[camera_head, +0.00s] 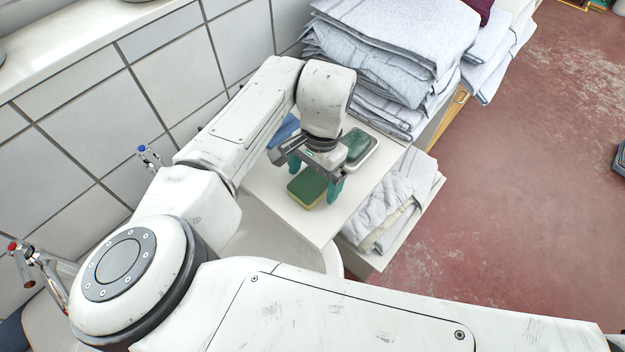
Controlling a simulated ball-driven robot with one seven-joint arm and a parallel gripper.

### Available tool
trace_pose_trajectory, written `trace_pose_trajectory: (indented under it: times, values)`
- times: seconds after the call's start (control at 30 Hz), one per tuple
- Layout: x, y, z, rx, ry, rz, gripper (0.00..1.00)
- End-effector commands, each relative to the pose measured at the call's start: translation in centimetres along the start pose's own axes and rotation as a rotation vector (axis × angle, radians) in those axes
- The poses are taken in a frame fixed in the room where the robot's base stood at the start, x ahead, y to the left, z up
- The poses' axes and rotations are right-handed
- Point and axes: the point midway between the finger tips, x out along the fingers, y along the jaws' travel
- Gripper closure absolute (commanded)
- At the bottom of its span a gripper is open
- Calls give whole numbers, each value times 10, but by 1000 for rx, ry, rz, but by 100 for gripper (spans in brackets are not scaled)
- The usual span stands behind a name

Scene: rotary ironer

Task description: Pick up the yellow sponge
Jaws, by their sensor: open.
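The yellow sponge (308,188) lies on the white table (310,222). Its top is green and a yellow edge shows along its side. My gripper (314,178) is open, pointing down, with its green fingertips on either side of the sponge, one behind it on the left and one at its right edge. The gripper hides a little of the sponge's back. I cannot tell whether the fingers touch it.
A dark green item (357,146) on a white dish is just behind the gripper, and a blue cloth (284,131) lies to the left. Tall stacks of folded linen (392,48) rise behind. More folded cloths (388,205) lie lower right. A tiled wall (100,110) bounds the left.

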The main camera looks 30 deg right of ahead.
Motion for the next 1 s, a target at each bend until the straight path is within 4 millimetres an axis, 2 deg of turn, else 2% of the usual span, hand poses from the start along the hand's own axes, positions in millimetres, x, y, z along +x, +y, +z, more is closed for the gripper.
trace_pose_trajectory:
  times: [0.3, 0.87, 1.0]
  values:
    - [7, 0, 0, 0, 0, -1, 1]
    - [6, 0, 0, 0, 0, -1, 55]
    - [6, 0, 0, -1, 0, -1, 56]
